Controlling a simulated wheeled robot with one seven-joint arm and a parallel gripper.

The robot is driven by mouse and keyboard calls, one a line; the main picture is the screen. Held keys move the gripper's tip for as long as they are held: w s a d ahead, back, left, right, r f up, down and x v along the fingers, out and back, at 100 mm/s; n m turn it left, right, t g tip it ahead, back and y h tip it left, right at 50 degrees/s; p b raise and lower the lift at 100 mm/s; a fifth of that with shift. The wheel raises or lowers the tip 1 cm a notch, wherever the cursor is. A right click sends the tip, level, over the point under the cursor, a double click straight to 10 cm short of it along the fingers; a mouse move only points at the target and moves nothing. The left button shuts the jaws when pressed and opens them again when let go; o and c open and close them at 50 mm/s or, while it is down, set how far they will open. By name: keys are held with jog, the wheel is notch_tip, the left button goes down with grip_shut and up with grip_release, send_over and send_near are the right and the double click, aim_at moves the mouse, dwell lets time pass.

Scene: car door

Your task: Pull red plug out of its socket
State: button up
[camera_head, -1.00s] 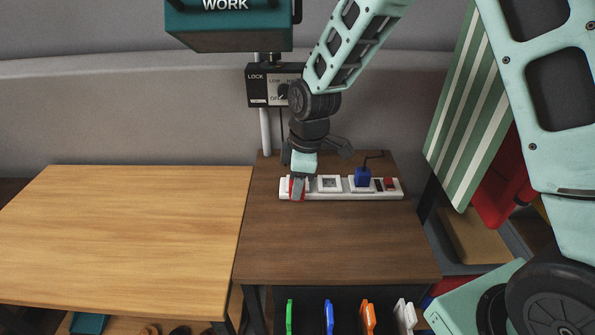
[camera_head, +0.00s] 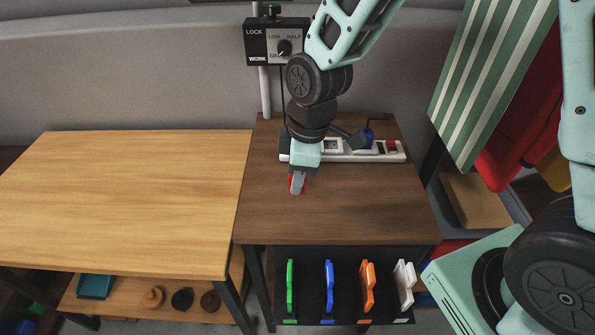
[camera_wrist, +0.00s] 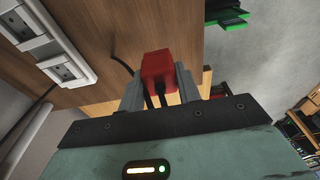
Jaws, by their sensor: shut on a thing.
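The red plug (camera_wrist: 157,70) is between the two grey fingers of my gripper (camera_wrist: 160,90) in the wrist view, with a dark cable by it. In the head view my gripper (camera_head: 297,186) is shut on the red plug (camera_head: 291,183), in front of the white power strip (camera_head: 360,157) and apart from it. The strip also shows at the upper left of the wrist view (camera_wrist: 55,62), with empty sockets facing out.
A blue plug (camera_head: 367,138) sits in the strip, left of a red switch (camera_head: 391,146). The dark brown table (camera_head: 340,215) is clear in front. A light wooden table (camera_head: 120,200) is at left. A rack below holds several coloured pieces, including an orange one (camera_head: 367,287).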

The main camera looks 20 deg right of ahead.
jog(key=shift+r, duration=0.15)
jog(key=shift+r+p, duration=1.8)
jog(key=shift+r, duration=0.05)
